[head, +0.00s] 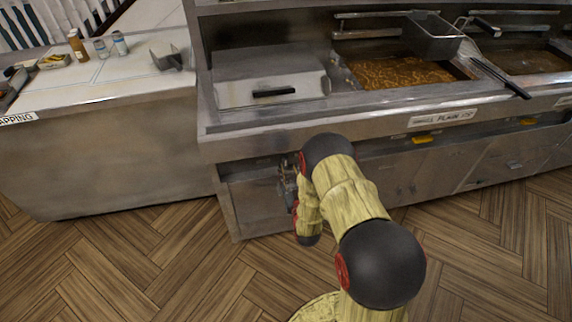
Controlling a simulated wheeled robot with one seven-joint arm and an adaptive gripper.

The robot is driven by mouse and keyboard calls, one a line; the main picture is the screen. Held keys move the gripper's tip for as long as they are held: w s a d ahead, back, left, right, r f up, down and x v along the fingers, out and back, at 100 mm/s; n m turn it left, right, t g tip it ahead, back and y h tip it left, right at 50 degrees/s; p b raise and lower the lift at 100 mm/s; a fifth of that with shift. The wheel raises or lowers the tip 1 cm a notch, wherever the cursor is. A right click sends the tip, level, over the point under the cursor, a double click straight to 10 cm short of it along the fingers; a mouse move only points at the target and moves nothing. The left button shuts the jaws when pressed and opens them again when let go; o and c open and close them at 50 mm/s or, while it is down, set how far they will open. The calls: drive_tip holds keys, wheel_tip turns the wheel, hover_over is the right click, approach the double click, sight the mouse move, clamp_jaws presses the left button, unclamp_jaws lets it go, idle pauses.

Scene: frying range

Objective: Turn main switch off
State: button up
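The steel frying range (300,127) fills the centre and right of the head view. My arm reaches from the bottom of the view to the left part of the range's front. My gripper (287,180) is at the recessed front panel, below the overhanging front edge. It looks small and dark there, and its fingers cannot be made out as open or shut. No main switch can be picked out; the panel around the gripper is partly hidden by the gripper and arm. Whether the gripper touches anything cannot be told.
A fryer vat (400,72) holds brown oil, with a metal basket (432,38) above it. A black handle (499,78) sticks out over the front edge. Yellow tabs (424,139) show below. A counter (95,90) stands left. Wooden floor (130,265) is clear.

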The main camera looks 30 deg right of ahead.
sight(286, 161)
drive_tip(key=shift+b+x, duration=0.7)
drive_tip(key=shift+x, duration=1.8)
drive_tip(key=c, duration=0.3)
clamp_jaws()
